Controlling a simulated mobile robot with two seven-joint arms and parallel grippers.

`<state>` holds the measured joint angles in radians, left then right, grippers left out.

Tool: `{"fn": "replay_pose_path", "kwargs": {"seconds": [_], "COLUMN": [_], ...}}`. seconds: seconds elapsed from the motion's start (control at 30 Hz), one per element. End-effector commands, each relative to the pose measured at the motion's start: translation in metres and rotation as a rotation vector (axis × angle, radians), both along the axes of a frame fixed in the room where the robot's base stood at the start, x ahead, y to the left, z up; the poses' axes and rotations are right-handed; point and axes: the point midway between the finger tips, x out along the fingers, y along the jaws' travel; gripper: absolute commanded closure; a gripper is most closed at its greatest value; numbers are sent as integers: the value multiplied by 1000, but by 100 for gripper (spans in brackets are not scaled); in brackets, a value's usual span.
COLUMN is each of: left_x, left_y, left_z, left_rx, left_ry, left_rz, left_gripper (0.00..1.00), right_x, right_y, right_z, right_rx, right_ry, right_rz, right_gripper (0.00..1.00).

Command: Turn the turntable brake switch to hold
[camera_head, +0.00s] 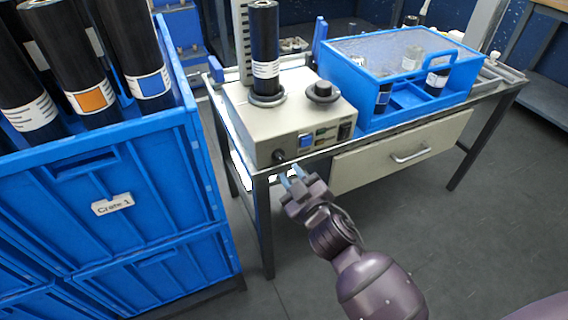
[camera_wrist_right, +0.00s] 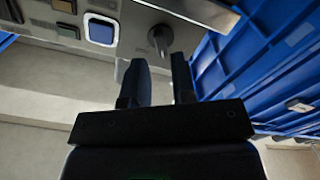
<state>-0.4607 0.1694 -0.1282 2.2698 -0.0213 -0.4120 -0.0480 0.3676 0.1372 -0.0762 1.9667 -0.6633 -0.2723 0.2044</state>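The beige turntable unit (camera_head: 262,125) stands on the left end of the workbench. Its front panel carries a dark round knob (camera_head: 279,156), which looks like the brake switch; its markings are too small to read. In the right wrist view the knob (camera_wrist_right: 160,40) shows just beyond the gap between my fingertips. My right gripper (camera_head: 291,177) is just below and in front of the knob, with fingers apart and nothing between them. The wrist view also shows the right gripper (camera_wrist_right: 160,78) open, apparently not touching the knob. My left gripper is out of view.
A blue button (camera_head: 305,140) and a black switch (camera_head: 345,131) sit right of the knob. A black roll (camera_head: 264,50) stands on the unit. The blue crate (camera_head: 150,190) is close on the left. A blue bin (camera_head: 352,88) is right. Floor is clear in front.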

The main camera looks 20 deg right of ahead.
Motion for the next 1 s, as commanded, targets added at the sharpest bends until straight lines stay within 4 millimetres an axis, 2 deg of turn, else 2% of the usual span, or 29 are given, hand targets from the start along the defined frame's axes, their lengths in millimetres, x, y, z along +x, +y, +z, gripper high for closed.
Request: {"fn": "replay_pose_path", "kwargs": {"seconds": [0.1,0.33,0.77,0.93,1.0], "left_x": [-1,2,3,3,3], "left_y": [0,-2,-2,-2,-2], "left_z": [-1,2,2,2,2], "left_rx": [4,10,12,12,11], "left_ry": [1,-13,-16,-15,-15], "left_rz": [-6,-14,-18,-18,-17], "left_gripper": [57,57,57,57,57], "right_x": [17,39,46,45,45], "right_y": [1,2,1,2,2], "right_z": [-2,-2,0,0,0], "right_rx": [-1,1,1,1,1], "right_ry": [2,2,2,2,1], "right_rz": [0,0,-1,-1,0], "right_gripper": [76,76,76,100,100]}}
